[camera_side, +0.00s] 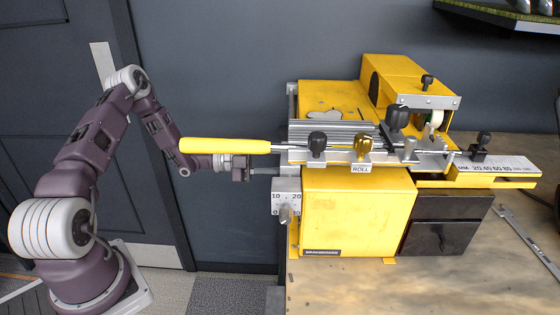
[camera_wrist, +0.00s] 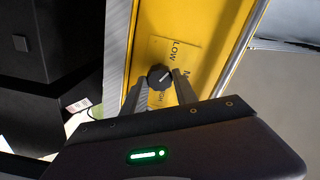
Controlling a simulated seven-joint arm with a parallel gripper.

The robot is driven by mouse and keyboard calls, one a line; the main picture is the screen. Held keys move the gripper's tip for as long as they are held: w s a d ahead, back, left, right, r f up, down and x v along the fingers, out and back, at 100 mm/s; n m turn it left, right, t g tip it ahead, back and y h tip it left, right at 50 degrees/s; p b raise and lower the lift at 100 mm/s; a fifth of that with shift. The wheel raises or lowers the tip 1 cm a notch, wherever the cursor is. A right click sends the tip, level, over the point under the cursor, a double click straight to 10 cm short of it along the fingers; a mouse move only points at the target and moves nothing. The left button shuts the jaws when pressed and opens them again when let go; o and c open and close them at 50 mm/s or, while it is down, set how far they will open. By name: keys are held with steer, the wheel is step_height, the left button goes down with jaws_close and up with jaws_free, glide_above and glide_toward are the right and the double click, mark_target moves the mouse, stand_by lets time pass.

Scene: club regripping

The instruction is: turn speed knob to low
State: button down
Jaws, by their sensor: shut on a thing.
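The speed knob (camera_wrist: 159,76) is small, round and black with a pale pointer line, on a yellow panel in the wrist view. The line slants to the right, roughly toward a letter M. The word LOW stands above the knob, and part of another word shows below it, mostly hidden. My gripper (camera_wrist: 161,82) is shut on the knob, with one grey finger on each side. In the side view my gripper (camera_side: 262,171) reaches the left end of the yellow machine (camera_side: 355,212); the knob is hidden there.
A yellow-handled club (camera_side: 225,146) lies across the machine top, jutting left just above my gripper. A small scale plate with a lever (camera_side: 286,202) sits just below my gripper. The workbench (camera_side: 345,285) is bare in front of the machine.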

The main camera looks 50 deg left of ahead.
steer(key=c, duration=1)
jaws_free()
steer(key=shift+o, duration=0.2)
steer(key=v, duration=0.7)
steer(key=shift+s, duration=0.1)
